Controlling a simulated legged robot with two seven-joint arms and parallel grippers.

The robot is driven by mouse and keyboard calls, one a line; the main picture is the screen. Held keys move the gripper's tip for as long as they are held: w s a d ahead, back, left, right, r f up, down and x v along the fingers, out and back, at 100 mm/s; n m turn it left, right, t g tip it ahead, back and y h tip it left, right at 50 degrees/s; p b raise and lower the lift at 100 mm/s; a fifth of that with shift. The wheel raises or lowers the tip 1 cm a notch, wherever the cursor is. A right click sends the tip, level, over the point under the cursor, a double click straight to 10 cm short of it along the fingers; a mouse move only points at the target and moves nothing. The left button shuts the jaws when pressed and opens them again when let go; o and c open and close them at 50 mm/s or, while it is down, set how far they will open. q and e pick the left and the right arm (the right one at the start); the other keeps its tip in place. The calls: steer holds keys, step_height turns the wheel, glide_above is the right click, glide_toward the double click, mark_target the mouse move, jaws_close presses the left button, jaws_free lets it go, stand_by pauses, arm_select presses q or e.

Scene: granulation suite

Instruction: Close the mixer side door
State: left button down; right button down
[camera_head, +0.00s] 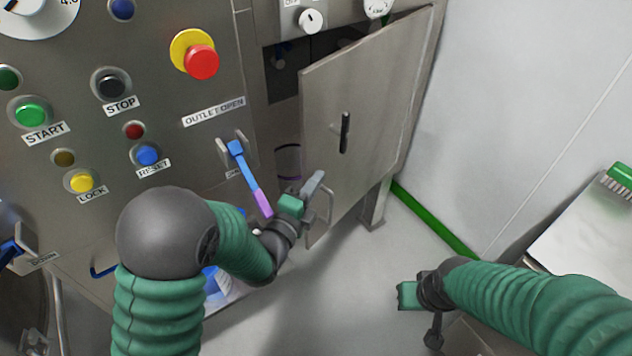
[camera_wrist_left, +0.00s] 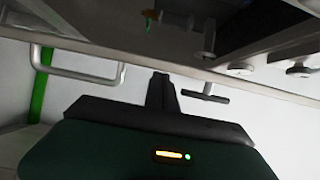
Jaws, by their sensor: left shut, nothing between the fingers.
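The mixer side door (camera_head: 372,95) is a grey metal panel standing ajar at the right end of the machine, with a dark gap along its left side. It carries a black latch handle (camera_head: 344,132) and a metal loop handle (camera_head: 329,203) low near its free edge. My left gripper (camera_head: 314,186) is shut and empty, close to the lower free edge and the loop handle; contact is unclear. In the left wrist view, the shut fingers (camera_wrist_left: 161,88) lie between the loop handle (camera_wrist_left: 75,72) and a dark T-shaped handle (camera_wrist_left: 205,94). My right gripper (camera_head: 408,294) hangs low, apart from the door.
The control panel (camera_head: 215,85) has several buttons, a red emergency stop (camera_head: 202,62) and a blue-purple lever (camera_head: 249,178) near my left gripper. A table (camera_head: 590,235) with a green brush (camera_head: 620,175) stands at right. Floor (camera_head: 345,290) below the door is clear.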

mark_target(303, 172)
arm_select(q)
steer(key=w+a, duration=0.2)
steer(key=a, duration=0.1)
steer(key=shift+w+b, duration=0.4)
steer(key=shift+a, duration=0.2)
arm_select(e)
steer(key=shift+d+f, duration=0.1)
steer(key=shift+f, duration=0.35)
arm_select(q)
steer(key=shift+d, duration=0.15)
arm_select(e)
steer(key=shift+d, duration=0.15)
